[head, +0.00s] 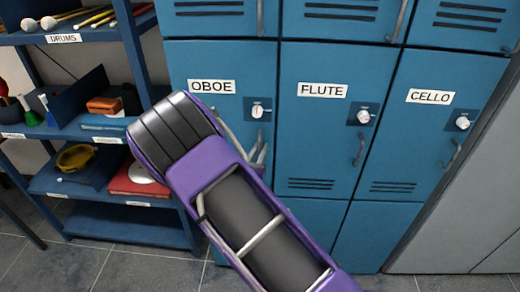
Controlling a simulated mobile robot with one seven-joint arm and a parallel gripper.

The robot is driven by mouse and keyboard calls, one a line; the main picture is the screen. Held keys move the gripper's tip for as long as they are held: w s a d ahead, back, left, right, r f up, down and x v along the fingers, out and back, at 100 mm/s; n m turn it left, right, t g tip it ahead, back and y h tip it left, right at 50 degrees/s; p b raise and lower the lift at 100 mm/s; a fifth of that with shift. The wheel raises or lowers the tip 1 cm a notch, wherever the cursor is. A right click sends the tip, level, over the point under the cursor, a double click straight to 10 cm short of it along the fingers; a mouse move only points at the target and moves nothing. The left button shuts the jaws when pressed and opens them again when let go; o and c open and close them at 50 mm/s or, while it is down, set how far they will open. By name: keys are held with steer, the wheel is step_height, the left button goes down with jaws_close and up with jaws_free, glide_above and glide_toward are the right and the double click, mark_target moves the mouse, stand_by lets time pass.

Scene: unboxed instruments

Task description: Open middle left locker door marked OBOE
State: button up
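The OBOE locker door (228,60) is blue, in the left column of the middle row, and looks shut. Its white label (212,87) and a dial lock (258,110) show at the top. My purple and black arm crosses in front and hides the lower left of this door. Thin grey bars show beside the arm, around the OBOE handle (262,150). They may include part of my gripper, but I cannot separate them clearly. I cannot tell whether my gripper is open, or whether it touches the handle.
The FLUTE door (315,130) and CELLO door (420,140) are shut to the right. More blue doors lie above and below. A blue shelf unit (120,222) with small instruments stands close on the left. Grey tiled floor (130,268) shows at the bottom.

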jaws_close()
stand_by(1.1)
